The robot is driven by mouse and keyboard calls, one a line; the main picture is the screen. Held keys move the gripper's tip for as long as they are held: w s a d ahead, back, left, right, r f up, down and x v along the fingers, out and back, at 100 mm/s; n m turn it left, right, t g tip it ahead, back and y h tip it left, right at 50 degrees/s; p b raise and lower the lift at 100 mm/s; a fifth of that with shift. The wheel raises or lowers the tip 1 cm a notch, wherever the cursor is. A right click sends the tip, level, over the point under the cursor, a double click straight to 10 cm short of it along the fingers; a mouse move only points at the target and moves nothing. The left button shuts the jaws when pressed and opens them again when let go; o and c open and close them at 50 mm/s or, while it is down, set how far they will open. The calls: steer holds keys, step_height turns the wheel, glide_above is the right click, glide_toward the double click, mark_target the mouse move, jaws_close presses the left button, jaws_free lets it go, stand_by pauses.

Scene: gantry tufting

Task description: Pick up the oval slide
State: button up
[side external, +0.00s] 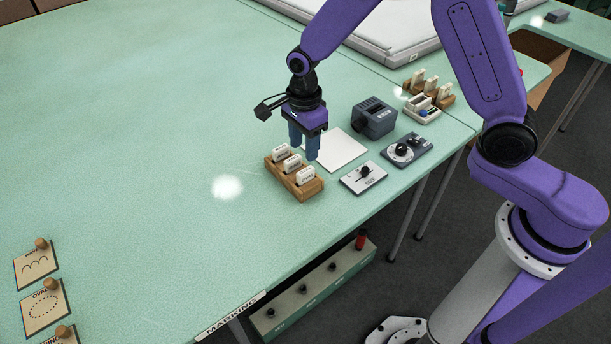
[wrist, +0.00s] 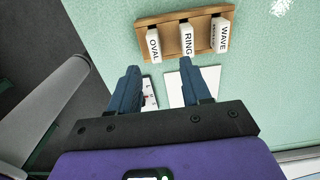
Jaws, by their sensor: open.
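The oval slide (wrist: 154,44) is a white block marked OVAL, standing at the left end of a wooden rack (wrist: 172,23). The ring slide (wrist: 187,39) is in the middle and the wave slide (wrist: 221,36) at the right end. In the side external view the rack (side external: 297,188) sits on the green table, with the oval slide (side external: 306,175) at its near end. My gripper (side external: 303,149) is open and empty, fingers pointing down, above and beside the rack. In the wrist view my gripper (wrist: 158,68) has its two blue fingertips apart, just short of the slides.
Right of the rack are a white sheet (side external: 341,150), a slider panel (side external: 363,178), a dial panel (side external: 406,150) and a grey box (side external: 374,118). A second rack (side external: 443,99) stands farther back. Pattern cards (side external: 45,308) lie far left. The table left of the rack is clear.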

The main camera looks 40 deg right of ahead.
mark_target(306, 170)
step_height(306, 170, down, 3)
steer(key=shift+r, duration=0.1)
steer(key=f, duration=0.2)
steer(key=s+f, duration=0.1)
steer(key=f, duration=0.1)
steer(key=shift+a+f, duration=0.1)
steer(key=shift+f, duration=0.1)
steer(key=shift+w+f, duration=0.1)
steer(key=shift+f, duration=0.4)
jaws_close()
